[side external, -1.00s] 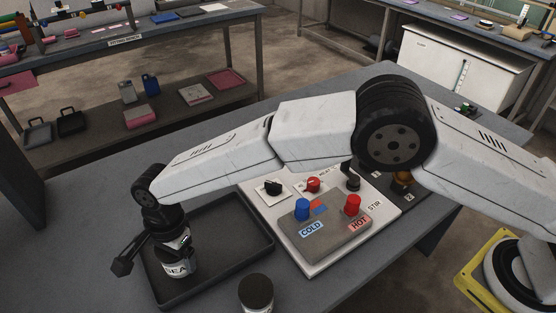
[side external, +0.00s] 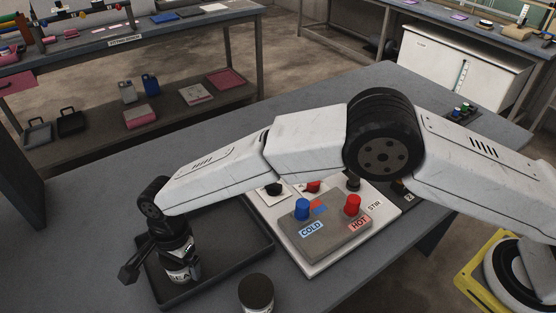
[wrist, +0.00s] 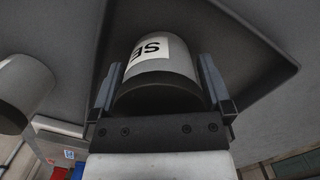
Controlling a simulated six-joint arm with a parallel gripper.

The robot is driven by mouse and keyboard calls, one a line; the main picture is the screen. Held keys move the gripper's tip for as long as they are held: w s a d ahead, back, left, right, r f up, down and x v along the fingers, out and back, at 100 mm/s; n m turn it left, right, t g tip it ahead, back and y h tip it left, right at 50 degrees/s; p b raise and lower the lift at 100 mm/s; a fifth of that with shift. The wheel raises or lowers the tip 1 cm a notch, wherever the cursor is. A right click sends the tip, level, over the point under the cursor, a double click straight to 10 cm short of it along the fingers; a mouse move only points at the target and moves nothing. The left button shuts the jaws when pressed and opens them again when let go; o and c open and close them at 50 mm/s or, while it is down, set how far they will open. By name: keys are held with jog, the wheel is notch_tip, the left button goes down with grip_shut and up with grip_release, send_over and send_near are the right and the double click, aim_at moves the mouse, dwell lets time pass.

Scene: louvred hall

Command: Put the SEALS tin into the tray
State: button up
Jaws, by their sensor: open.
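A second dark-topped tin (side external: 256,294) stands outside the tray at the front; a pale tin (wrist: 22,92) is left in the wrist view. A control panel (side external: 330,245) with blue and red knobs lies right of the tray. The bench left of the tray is clear.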

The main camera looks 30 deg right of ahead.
jog(key=shift+r, duration=0.1)
jog(key=r, duration=0.8)
jog(key=d+r, duration=0.1)
jog(key=r, duration=0.3)
jog(key=shift+w+d, duration=0.1)
jog(key=shift+w, duration=0.3)
jog(key=w+d+r+n+t, duration=0.2)
jog(key=d+n, duration=0.3)
jog(key=d, duration=1.9)
jog(key=s+d+f+n, duration=0.1)
jog(key=s+d+n, duration=0.2)
jog(key=s+d, duration=0.4)
jog(key=s+d+f+n+t+h, duration=0.1)
jog(key=s+d+f+n, duration=0.1)
jog(key=s+d, duration=0.6)
jog(key=d+n, duration=0.1)
jog(key=d, duration=0.3)
jog(key=shift+s, duration=0.3)
